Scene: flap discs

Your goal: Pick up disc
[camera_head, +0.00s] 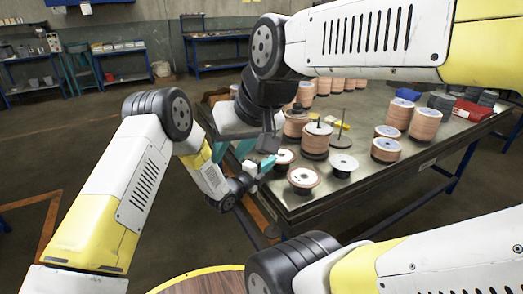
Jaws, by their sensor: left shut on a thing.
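Several flap discs stand on the table (330,209), brown-sided with pale tops. A disc (284,157) sits near the table's left edge, with another disc (304,179) in front of it. My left gripper (268,164) reaches in from the left with its teal fingers shut at the left side of the first disc; the contact is small and partly hidden. My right gripper (232,150) hangs from above, just left of the table edge. Its teal fingers look apart, with nothing seen between them.
Taller disc stacks (425,124) stand further right, and a spindle stack (316,140) behind. A red box (473,110) is at the far right. My two arms are close together above the table's left corner.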

